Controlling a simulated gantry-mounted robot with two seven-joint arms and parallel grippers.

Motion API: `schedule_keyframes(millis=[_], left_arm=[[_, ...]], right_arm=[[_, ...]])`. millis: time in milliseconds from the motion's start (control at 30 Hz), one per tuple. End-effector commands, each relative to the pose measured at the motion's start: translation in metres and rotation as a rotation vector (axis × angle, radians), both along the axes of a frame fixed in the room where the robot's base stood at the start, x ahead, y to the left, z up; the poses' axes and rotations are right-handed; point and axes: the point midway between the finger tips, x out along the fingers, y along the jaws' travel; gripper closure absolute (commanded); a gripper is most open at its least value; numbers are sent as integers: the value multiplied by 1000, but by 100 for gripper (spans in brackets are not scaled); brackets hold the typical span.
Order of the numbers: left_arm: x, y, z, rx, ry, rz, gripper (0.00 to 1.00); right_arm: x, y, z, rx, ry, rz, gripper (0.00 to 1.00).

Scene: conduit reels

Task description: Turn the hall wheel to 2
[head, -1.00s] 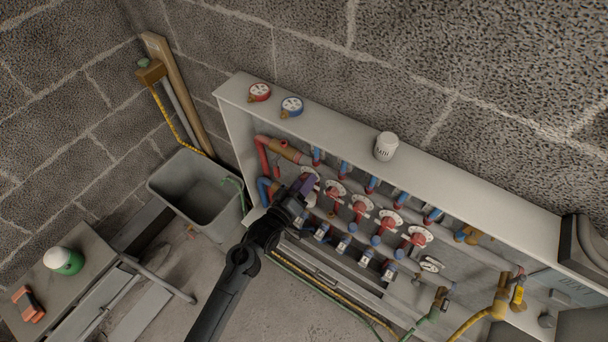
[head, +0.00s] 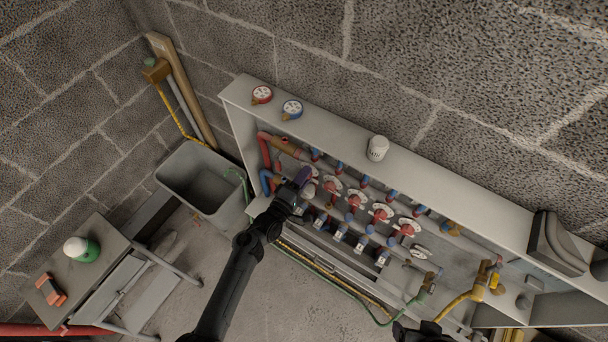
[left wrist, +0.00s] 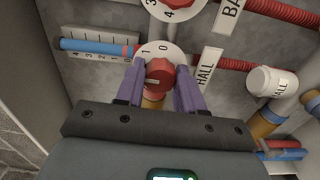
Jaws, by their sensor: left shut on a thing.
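The hall wheel (left wrist: 158,76) is a red knob on a white numbered dial, at the middle of the left wrist view. The 0 and 1 on its dial show above the knob; the rest of the dial is hidden. A HALL label (left wrist: 205,72) is just right of it. My left gripper (left wrist: 160,88) has its purple fingers on both sides of the red knob, shut on it. In the head view, my left gripper (head: 303,176) is at the near-left end of the row of wheels and covers the hall wheel. A dark part of my right arm, probably its gripper (head: 420,333), shows at the bottom edge.
A gauge tube (left wrist: 95,47) with a number scale lies left of the wheel. Another numbered wheel (left wrist: 175,5) is close above, and a white cap (left wrist: 268,82) is to the right. A white canister (head: 377,148) stands on the cabinet top. A grey bin (head: 200,182) is left of the cabinet.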

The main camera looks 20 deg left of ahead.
Motion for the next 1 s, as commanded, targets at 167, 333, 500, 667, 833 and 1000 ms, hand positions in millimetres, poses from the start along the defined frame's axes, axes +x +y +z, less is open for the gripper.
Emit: schedule_keyframes(millis=[167,333,500,667,833,1000], left_arm=[[0,0,0,-23,6,1,93],[0,0,0,-28,7,1,93],[0,0,0,-27,7,1,93],[0,0,0,-27,7,1,46],[0,0,0,-26,7,0,37],[-1,0,0,-26,7,0,37]], right_arm=[[0,-1,2,-3,0,2,23],[0,-1,2,-2,0,1,23],[0,0,2,-1,0,1,23],[0,0,2,2,0,-2,23],[0,1,2,5,0,-4,23],[0,2,3,7,0,-5,23]])
